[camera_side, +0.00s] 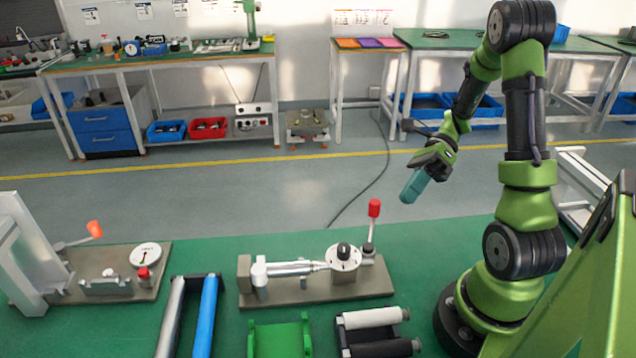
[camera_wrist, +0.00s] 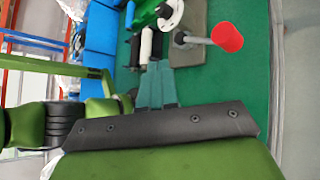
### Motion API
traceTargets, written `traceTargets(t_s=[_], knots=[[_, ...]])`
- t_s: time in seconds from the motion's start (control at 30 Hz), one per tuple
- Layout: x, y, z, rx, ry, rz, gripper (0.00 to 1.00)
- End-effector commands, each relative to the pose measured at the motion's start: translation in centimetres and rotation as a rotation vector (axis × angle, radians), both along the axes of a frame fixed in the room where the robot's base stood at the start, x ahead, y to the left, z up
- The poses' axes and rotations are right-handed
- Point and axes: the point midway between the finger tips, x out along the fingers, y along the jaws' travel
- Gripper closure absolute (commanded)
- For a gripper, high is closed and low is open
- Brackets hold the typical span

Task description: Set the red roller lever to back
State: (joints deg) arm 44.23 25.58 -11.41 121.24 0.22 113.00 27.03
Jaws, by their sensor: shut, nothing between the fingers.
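The red roller lever (camera_side: 374,208) stands at the right end of a grey-brown base plate (camera_side: 318,290) on the green table. Its red cylindrical grip tops a thin metal rod that is nearly upright, tilted slightly right in the side view. In the wrist view the red grip (camera_wrist: 227,37) shows at upper right, its rod running left to the plate. My gripper (camera_side: 412,188) hangs in the air above and to the right of the lever, apart from it. Its teal fingers (camera_wrist: 156,84) are shut with nothing between them.
A round white dial with a black knob (camera_side: 343,252) sits left of the lever. A second fixture with an orange-tipped lever (camera_side: 95,229) stands at far left. White and black rollers (camera_side: 372,317), a blue roller (camera_side: 205,315) and a green cradle (camera_side: 280,338) lie in front.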

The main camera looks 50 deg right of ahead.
Motion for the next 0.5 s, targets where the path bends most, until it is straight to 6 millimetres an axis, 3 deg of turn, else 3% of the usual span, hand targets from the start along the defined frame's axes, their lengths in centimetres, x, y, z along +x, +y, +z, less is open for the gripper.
traceTargets(t_s=[0.3,0.5], knots=[[-1.5,-6.4,-4.5,0.464,0.403,-0.494,1.00],[-2.4,-8.7,-6.5,0.643,0.530,-0.650,1.00]])
